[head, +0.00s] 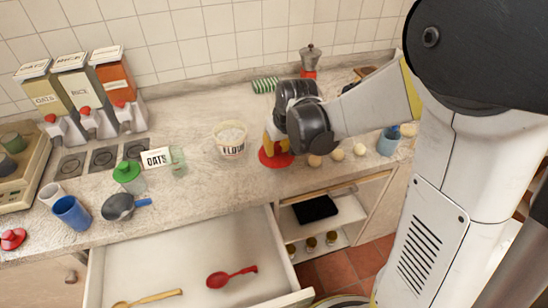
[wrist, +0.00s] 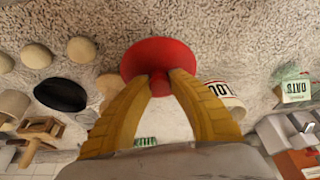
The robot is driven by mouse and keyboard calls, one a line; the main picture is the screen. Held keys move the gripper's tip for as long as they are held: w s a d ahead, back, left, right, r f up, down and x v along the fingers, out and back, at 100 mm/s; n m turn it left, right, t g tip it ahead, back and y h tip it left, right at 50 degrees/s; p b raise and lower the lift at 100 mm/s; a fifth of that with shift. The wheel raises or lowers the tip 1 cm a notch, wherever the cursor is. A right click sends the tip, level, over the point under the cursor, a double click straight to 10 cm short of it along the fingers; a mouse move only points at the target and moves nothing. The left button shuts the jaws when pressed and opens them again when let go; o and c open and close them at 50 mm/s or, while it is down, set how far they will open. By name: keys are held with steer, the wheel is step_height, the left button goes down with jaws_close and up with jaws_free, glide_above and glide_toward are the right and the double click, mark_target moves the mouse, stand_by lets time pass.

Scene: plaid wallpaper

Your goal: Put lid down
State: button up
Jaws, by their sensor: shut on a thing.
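A red lid (head: 277,159) with a knob is at my gripper (head: 272,145), to the right of the flour tub (head: 231,150) in the head view. In the wrist view the lid (wrist: 160,55) lies across the fingertips. The yellow fingers of my gripper (wrist: 160,84) are shut on its knob. The lid is over or on the countertop (head: 205,185); I cannot tell whether it touches. A second red lid (head: 13,239) lies at the far left of the counter.
Several round tan items (head: 337,154) and a blue-grey cup (head: 388,142) are right of my gripper. An open drawer (head: 185,268) juts out below. Counter front of the flour tub is clear.

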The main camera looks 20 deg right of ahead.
mark_target(277, 155)
steer(key=shift+w+a+f, duration=0.15)
steer(key=shift+a+f, duration=0.05)
steer(key=shift+a, duration=0.05)
steer(key=shift+d+f+b, duration=0.1)
steer(key=shift+f+b, duration=0.85)
steer(key=shift+f, duration=1)
steer(key=shift+f, duration=0.2)
steer(key=o, duration=0.9)
steer(key=shift+r, duration=0.15)
